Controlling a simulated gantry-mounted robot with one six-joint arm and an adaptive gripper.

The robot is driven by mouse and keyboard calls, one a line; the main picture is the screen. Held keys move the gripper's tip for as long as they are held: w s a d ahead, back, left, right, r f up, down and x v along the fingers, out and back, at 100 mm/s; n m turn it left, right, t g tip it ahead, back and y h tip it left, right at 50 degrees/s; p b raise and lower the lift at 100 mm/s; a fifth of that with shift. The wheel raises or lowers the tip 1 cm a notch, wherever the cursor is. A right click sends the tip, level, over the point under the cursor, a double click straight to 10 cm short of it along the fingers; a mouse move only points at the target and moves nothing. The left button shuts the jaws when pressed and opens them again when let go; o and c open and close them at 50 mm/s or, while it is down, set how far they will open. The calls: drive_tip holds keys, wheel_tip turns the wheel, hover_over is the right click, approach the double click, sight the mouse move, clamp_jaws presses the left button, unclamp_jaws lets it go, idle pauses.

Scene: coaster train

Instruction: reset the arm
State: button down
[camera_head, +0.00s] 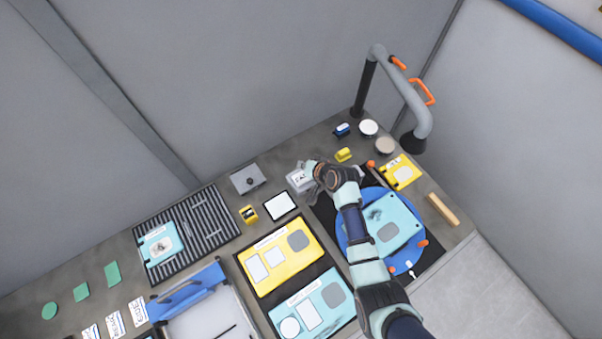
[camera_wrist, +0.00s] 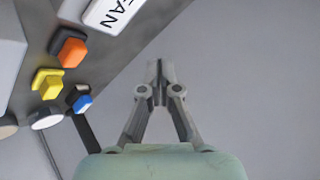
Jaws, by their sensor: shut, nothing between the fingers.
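My gripper (camera_head: 313,167) shows in the head view at the far end of my arm, over the back part of the bench, close in the picture to a grey block with a white label (camera_head: 299,180). In the wrist view my gripper (camera_wrist: 160,70) has its two fingertips together, with nothing between them. Behind the fingertips is plain grey wall, and they appear clear of the bench. In the head view the fingers are small and partly hidden by the wrist.
A blue turntable (camera_head: 347,250) holding a light-blue plate (camera_head: 385,225) lies beneath my forearm. Yellow (camera_head: 280,262) and light-blue (camera_head: 312,308) panels, a slatted rack (camera_head: 205,222) and a bent grey pipe (camera_head: 405,90) stand around. The wrist view shows an orange block (camera_wrist: 72,50) at left.

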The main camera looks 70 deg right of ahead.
idle(0.5)
drive_tip(key=w+a+r+n+t+y+p, duration=0.1)
drive_tip(key=w+a+r+n+p, duration=0.1)
drive_tip(key=w+a+r+n, duration=0.5)
drive_tip(key=w+a+r+n+t+y+p, duration=0.1)
drive_tip(key=w+a+r, duration=0.4)
drive_tip(key=a+r, duration=0.65)
drive_tip(key=s+a+r+n+t+y+p, duration=0.1)
drive_tip(key=s+a+r+n, duration=0.1)
drive_tip(key=a+r, duration=0.7)
drive_tip(key=s+a+r+n+t+y+p, duration=0.1)
drive_tip(key=s+a+r+n, duration=0.2)
drive_tip(key=a+r, duration=0.6)
drive_tip(key=a+n, duration=0.1)
drive_tip(key=a, duration=0.5)
drive_tip(key=shift+r+n+t+p, duration=0.3)
drive_tip(key=shift+p, duration=0.1)
